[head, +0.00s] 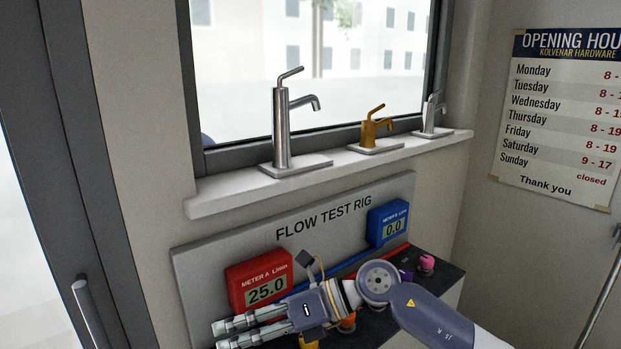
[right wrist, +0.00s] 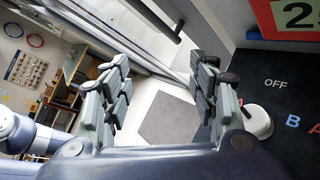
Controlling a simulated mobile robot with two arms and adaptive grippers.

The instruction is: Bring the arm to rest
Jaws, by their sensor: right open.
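My right arm comes in from the lower right in the head view, and its gripper (head: 219,335) points left in front of the flow test rig (head: 385,190). In the right wrist view the right gripper (right wrist: 162,68) has its two fingers wide apart with nothing between them. Beyond the fingers are the floor and a grey mat (right wrist: 180,122). A white round knob (right wrist: 260,122) on the rig's dark top is close beside the right-hand finger; I cannot tell whether they touch. My left gripper is not in view.
The red meter A (head: 262,283) reads 25.0 and the blue meter B (head: 388,222) reads 0.0. Pipes and a pink knob (head: 427,262) lie around my arm. Three faucets stand on the sill (head: 225,196) above. A door handle (head: 92,318) is at left.

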